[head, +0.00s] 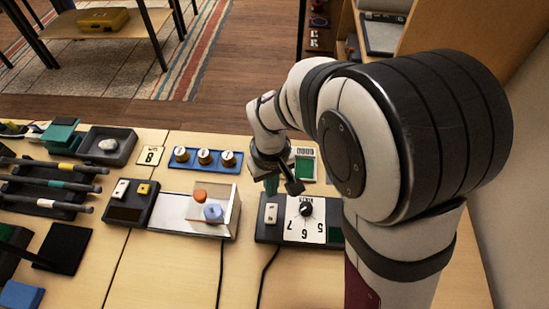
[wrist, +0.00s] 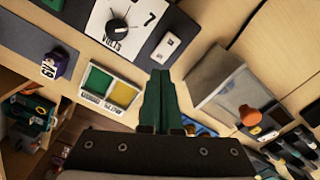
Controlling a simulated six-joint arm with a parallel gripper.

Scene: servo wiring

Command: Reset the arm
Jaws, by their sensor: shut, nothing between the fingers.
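My gripper (head: 271,184) is above the table at the rear left of the dial box (head: 270,233). Its green fingers show together in the wrist view (wrist: 163,75), shut with nothing between them. The dial box has a white numbered face marked "VOLTS", a black knob (head: 306,208) and a white rocker switch (head: 270,213). The knob also shows in the wrist view (wrist: 117,27), with the switch (wrist: 166,46) beside it. My arm covers the right side of the box in the head view.
A green and yellow tray (wrist: 110,85) is near the fingers. Black cables (head: 265,275) run toward the front.

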